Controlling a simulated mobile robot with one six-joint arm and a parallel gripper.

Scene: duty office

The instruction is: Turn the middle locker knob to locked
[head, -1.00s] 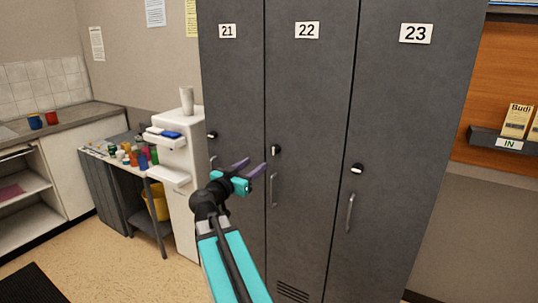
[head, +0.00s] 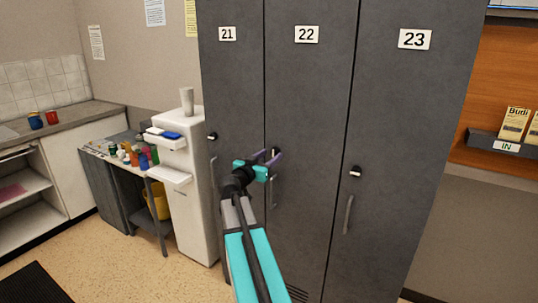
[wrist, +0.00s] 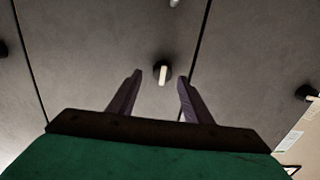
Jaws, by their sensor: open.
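The middle locker (head: 307,90), dark grey and numbered 22, stands between lockers 21 and 23. Its knob (wrist: 162,73) shows in the wrist view as a black round base with a pale bar, lying along the picture's vertical. In the head view the knob (head: 275,151) is mostly covered by my gripper. My gripper (head: 267,155) is open, its two purple fingers pointing at the locker front. In the wrist view the knob lies between and a little beyond the fingertips (wrist: 159,78). I cannot tell whether they touch the door.
Locker 21's knob (head: 212,137) is at left and locker 23's knob (head: 355,171) at right. The middle locker's handle (head: 274,190) is just below its knob. A white water dispenser (head: 192,210) stands left of the lockers.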

